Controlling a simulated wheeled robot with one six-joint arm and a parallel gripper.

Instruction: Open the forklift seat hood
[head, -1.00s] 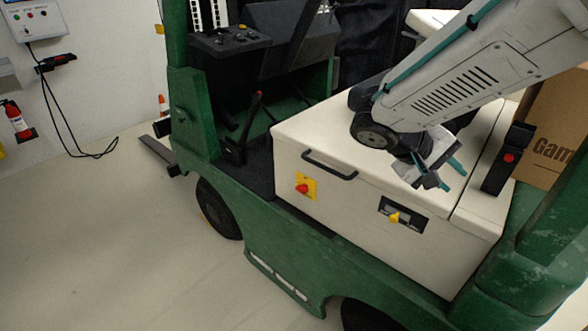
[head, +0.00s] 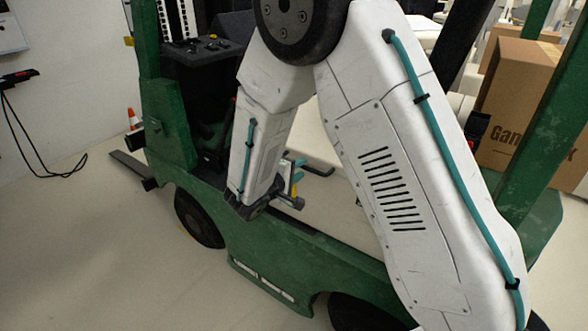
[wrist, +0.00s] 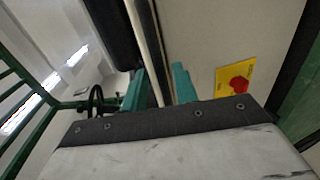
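The seat hood is the cream cover on the green forklift (head: 290,240). In the head view its pale surface (head: 313,135) is largely hidden behind my arm. Its black handle (head: 320,171) shows only at its right end, beside my gripper (head: 294,185). In the wrist view the two teal fingers of my gripper (wrist: 160,88) stand apart, at a pale edge and dark strip beside the hood's front panel (wrist: 200,45). I cannot tell whether the handle is between them. The red button on its yellow plate (wrist: 237,80) is to the right of the fingers.
The control console (head: 200,50) and mast stand at the left of the forklift. A cardboard box (head: 510,95) is behind at the right. The floor in front (head: 110,250) is clear.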

